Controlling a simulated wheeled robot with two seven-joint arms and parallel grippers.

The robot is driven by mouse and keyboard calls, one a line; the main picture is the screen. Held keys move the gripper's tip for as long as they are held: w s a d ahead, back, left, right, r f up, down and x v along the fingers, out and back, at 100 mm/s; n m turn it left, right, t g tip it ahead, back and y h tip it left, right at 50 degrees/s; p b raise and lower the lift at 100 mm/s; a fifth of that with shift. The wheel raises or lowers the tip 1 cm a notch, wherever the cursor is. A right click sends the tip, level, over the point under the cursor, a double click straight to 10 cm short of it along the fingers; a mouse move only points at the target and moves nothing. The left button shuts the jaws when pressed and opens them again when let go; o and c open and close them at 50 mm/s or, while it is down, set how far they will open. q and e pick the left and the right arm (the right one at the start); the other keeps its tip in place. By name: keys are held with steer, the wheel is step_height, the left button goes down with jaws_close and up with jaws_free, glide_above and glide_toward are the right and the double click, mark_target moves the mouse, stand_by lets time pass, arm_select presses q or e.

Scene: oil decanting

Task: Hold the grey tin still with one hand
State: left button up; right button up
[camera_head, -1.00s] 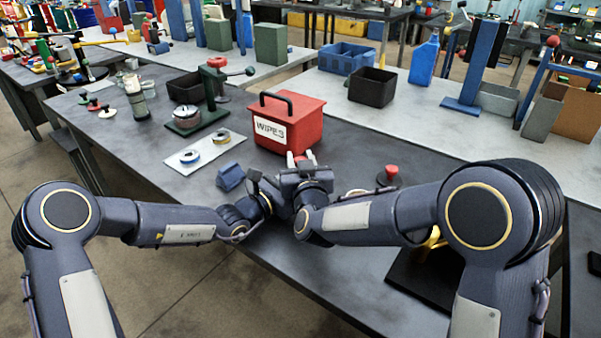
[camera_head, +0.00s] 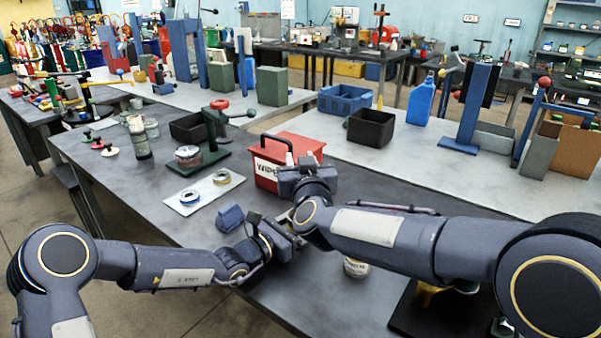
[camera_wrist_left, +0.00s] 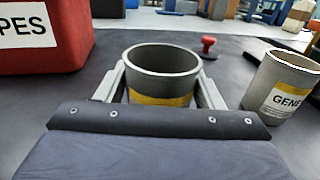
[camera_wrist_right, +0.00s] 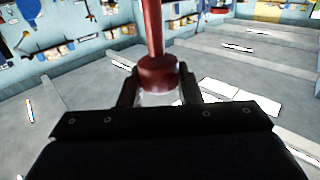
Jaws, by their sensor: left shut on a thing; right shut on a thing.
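My left gripper (camera_wrist_left: 161,90) is shut on an open-topped grey tin (camera_wrist_left: 150,66) with a yellow band; a finger lies along each side. The tin stands upright in the left wrist view, its bottom hidden by the gripper. In the head view my arms hide it. My right gripper (camera_wrist_right: 158,85) is shut on a red piece (camera_wrist_right: 157,70) with a thin stem, a wider collar and something pale below. What the piece is I cannot tell. In the head view the right gripper (camera_head: 306,180) is before the red WIPES box, its fingers mostly hidden.
The red WIPES box (camera_head: 265,173) stands behind my grippers. A second tin (camera_head: 356,267), labelled GENE... in the left wrist view (camera_wrist_left: 283,88), stands to the right. A red-knobbed piece (camera_wrist_left: 208,45) is behind. A blue block (camera_head: 229,217) and pale tray (camera_head: 206,193) lie to the left.

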steer(key=shift+r, duration=0.25)
arm_select(q)
steer(key=o, duration=1.2)
